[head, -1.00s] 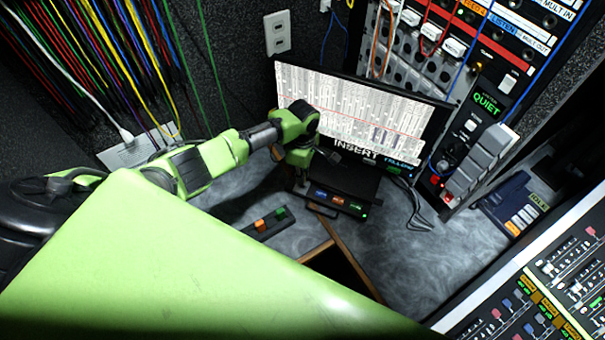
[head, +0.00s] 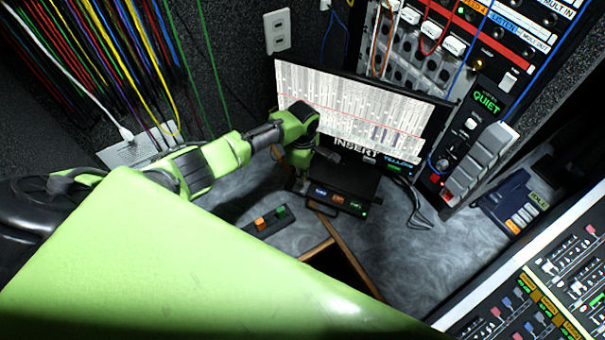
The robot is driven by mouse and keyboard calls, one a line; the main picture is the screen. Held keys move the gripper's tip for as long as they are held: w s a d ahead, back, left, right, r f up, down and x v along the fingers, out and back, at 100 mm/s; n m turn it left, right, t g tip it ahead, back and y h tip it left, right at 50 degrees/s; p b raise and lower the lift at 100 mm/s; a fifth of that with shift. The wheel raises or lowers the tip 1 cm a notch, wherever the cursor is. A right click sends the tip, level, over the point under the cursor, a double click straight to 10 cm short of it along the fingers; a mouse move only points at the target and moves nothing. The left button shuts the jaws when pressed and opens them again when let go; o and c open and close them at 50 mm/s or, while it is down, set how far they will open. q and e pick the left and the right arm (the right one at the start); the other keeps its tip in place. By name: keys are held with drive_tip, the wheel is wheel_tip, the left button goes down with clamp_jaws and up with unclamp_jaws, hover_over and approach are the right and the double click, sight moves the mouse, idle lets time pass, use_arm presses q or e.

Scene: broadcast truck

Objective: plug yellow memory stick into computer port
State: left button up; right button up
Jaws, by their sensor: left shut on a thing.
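The computer is a black box (head: 335,201) below the monitor, with blue, orange and green lit marks along its front. My left gripper (head: 301,182) points down at the box's left end, below the green wrist. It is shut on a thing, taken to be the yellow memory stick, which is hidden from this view. I cannot tell whether it touches a port. A dark holder (head: 256,229) on the desk to the left carries an orange stick (head: 260,223) and a green stick (head: 280,211). My right gripper is not in view.
A monitor (head: 350,105) reading "INSERT YELLOW" stands right behind the box. Black cables (head: 414,203) lie to the box's right. A rack of gear (head: 470,95) and a mixing console (head: 555,280) bound the right.

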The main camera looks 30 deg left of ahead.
use_arm(q)
drive_tip(key=shift+f+b, duration=0.5)
drive_tip(key=shift+f, duration=0.45)
drive_tip(key=o, duration=0.9)
drive_tip(key=shift+r, duration=0.1)
drive_tip(key=shift+r, duration=0.1)
wheel_tip(320, 180, up, 12)
drive_tip(key=shift+f, duration=0.1)
